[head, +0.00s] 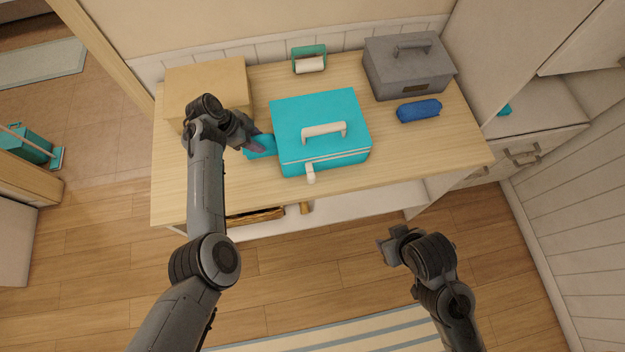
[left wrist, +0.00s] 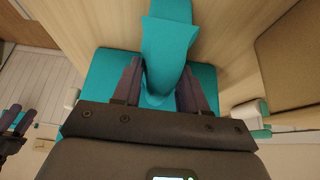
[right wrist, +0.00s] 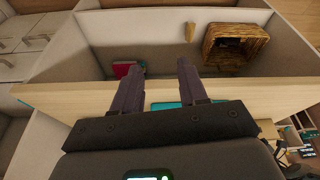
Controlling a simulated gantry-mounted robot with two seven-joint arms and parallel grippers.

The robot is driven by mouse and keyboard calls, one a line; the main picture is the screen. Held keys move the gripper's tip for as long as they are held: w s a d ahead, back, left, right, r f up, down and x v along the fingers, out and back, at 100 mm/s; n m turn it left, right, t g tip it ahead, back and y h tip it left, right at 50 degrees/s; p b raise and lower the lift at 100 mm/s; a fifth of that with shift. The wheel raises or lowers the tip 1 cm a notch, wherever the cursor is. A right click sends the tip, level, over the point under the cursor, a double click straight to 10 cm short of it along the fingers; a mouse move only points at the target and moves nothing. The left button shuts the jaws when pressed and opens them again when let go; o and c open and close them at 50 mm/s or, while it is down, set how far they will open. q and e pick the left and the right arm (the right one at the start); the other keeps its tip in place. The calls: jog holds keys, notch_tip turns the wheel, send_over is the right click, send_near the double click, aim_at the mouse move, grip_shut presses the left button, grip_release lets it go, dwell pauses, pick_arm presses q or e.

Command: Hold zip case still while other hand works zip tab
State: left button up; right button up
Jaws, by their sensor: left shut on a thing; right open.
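The teal zip case (head: 305,115) lies on the wooden table, with a cream handle (head: 325,130) on top. A pale zip tab (head: 311,173) hangs at its front edge, where a light zip line runs. My left gripper (head: 255,146) is at the case's left side, shut on a teal side flap (head: 262,147). In the left wrist view the flap (left wrist: 168,45) passes between the fingers, with the case (left wrist: 100,72) beyond. My right gripper (head: 388,248) is open and empty, in front of the table and apart from the case; its fingers (right wrist: 160,80) show nothing between them.
A tan box (head: 207,85) stands left of the case. A grey case (head: 408,68), a blue pouch (head: 418,110) and a green holder with a white roll (head: 309,60) are behind and right. A wicker basket (right wrist: 236,45) sits on the shelf below. The tabletop's front right is clear.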

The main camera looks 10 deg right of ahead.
aim_at(312, 181)
jog(key=shift+d, duration=0.1)
jog(key=shift+o, duration=0.6)
jog(key=w+a+m+t, duration=0.1)
jog(key=w+a+t, duration=0.3)
jog(key=w+t, duration=0.75)
jog(key=s+a+f+t, duration=0.2)
jog(key=a+f+t, duration=0.15)
jog(key=a, duration=0.75)
jog(key=shift+m+g, duration=0.3)
jog(key=shift+m, duration=0.1)
jog(key=w, duration=1)
jog(key=shift+w+a+r, duration=0.15)
jog(key=shift+w+a, duration=0.1)
jog(key=shift+w, duration=0.75)
